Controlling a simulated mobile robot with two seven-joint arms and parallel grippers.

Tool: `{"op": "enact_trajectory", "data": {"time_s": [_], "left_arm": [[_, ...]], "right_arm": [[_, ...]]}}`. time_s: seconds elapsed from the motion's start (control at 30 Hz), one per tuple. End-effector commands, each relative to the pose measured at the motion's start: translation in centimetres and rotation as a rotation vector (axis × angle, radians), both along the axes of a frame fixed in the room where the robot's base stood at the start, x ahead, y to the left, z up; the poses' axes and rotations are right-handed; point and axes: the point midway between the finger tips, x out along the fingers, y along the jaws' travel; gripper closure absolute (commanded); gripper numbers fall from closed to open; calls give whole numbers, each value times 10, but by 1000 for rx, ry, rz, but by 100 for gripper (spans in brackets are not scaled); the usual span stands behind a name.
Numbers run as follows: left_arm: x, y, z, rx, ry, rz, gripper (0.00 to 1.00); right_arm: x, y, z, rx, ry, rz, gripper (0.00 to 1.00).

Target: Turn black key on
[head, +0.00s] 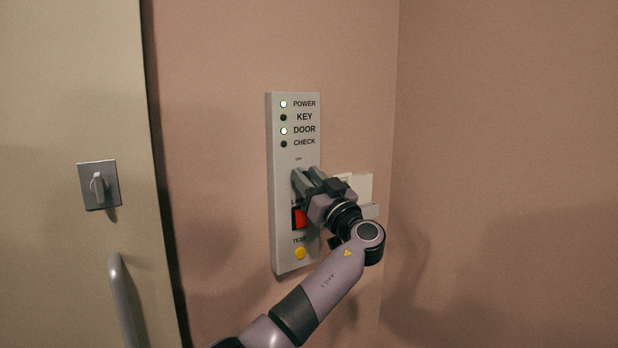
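A pale control panel (281,255) is fixed to the pink wall. It has POWER, KEY, DOOR and CHECK lights at the top. The POWER light (283,104) and DOOR light (284,131) are lit white; the KEY light (284,117) and CHECK light (284,144) are dark. My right gripper is not in view.
A red switch (299,218) and a yellow TEST button (300,254) sit on the panel below my gripper. A pale box (360,184) is on the wall behind my wrist. A door with a latch plate (99,185) and a handle (121,295) is at left.

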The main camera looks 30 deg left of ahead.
Motion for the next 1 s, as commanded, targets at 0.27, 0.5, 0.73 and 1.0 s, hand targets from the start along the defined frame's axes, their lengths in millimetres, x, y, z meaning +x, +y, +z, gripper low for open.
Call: {"op": "enact_trajectory", "data": {"time_s": [0.27,0.5,0.73,1.0], "left_arm": [[0,0,0,0,0,0,100],[0,-1,-1,8,18,-1,100],[-1,-1,-3,45,110,-2,100],[-1,-1,-2,132,317,-2,100]], "right_arm": [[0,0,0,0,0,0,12],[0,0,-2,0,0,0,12],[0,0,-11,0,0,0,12],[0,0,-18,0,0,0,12]]}}
